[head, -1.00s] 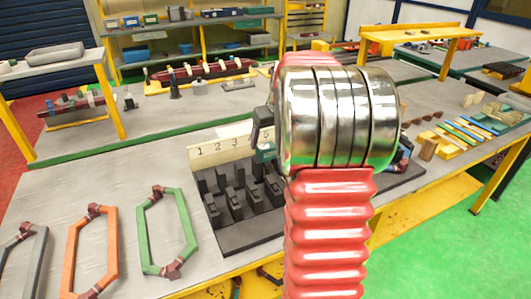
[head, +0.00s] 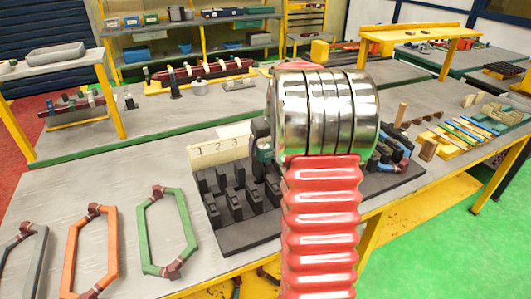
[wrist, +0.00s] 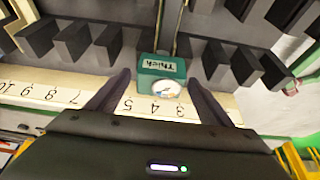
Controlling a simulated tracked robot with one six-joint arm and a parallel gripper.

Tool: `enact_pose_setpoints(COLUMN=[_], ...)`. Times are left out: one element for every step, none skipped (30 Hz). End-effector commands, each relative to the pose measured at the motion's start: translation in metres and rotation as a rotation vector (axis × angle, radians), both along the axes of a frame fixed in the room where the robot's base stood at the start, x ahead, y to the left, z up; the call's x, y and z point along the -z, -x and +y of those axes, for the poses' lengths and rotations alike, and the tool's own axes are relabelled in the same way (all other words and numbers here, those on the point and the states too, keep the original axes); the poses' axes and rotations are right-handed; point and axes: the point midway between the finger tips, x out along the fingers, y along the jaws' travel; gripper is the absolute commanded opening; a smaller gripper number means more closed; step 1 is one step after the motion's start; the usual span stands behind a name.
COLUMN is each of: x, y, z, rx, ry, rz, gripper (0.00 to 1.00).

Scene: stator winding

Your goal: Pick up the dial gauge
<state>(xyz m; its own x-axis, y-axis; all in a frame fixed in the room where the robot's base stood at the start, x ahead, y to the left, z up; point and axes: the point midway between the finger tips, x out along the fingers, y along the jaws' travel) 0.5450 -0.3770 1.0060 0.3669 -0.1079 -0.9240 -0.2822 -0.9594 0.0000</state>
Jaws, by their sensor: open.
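The dial gauge (wrist: 162,75) is a small green box marked "Thick" with a round white dial. In the wrist view it stands by the cream numbered strip, between my two dark fingers. My gripper (wrist: 158,80) is open, with one finger on each side of the gauge. I cannot tell whether either finger touches it. In the head view a bit of the green gauge (head: 265,151) shows beside my arm. My arm hides most of the gripper there.
Dark upright blocks (head: 232,202) stand in rows on a black base, close to the gauge. The numbered strip (head: 218,148) runs behind them. Three hexagonal coils, one of them green (head: 145,232), lie on the bench at left. Wooden strips (head: 455,140) lie at right.

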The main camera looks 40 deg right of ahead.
Motion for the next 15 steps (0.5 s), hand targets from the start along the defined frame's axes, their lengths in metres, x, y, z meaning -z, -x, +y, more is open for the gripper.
enact_pose_setpoints(x=[-0.0001,-0.0001,-0.0001,-0.0001,-0.0001,-0.0001,-0.0002,-0.0002,-0.0002,-0.0002,-0.0002,-0.0002,-0.0002,-0.0002,-0.0002], y=[0.0001,0.0001,0.0001,0.0001,0.0001,0.0001,0.0001,0.0001,0.0001,0.0001,0.0001,0.0001,0.0001,0.0001,0.0001], z=[-0.0001,-0.0001,-0.0002,-0.0002,-0.0002,-0.0002,-0.0002,-0.0002,-0.0002,-0.0002,-0.0002,-0.0002,-0.0002,-0.0002,-0.0002], rx=[0.000,0.000,0.000,0.000,0.000,0.000,0.000,0.000,0.000,0.000,0.000,0.000,0.000,0.000,0.000], ry=[0.000,0.000,0.000,0.000,0.000,0.000,0.000,0.000,0.000,0.000,0.000,0.000,0.000,0.000,0.000], rz=[0.000,0.000,0.000,0.000,0.000,0.000,0.000,0.000,0.000,0.000,0.000,0.000,0.000,0.000,0.000], gripper=[0.73,0.73,0.73,0.73,0.72,0.69,0.67,0.65,0.62,0.60,0.58,0.55,0.53,0.51,0.48])
